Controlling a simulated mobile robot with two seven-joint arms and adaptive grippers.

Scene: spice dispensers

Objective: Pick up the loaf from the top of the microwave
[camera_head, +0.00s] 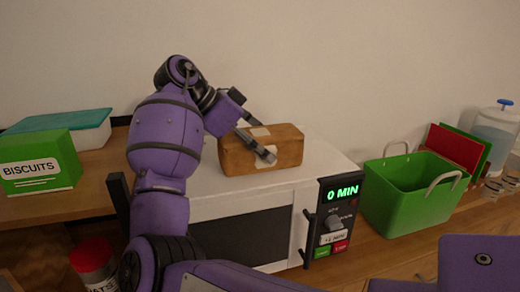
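The brown loaf (289,150) lies on top of the white microwave (318,158), towards its back. My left arm comes in from the left. Its gripper (264,143) is at the loaf, with the two fingertips apart. One finger crosses the near side of the loaf, and a pale pad of the other shows at the loaf's upper back edge. Whether the fingers press on the loaf cannot be made out. My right gripper is out of view.
A control panel (335,215) reads 0 MIN. A green basket (405,200) with white handles stands right of the microwave. A green biscuits box (40,165) and a teal-lidded container (90,125) are left. A red-topped jar (92,258) is lower left. The wall is close behind.

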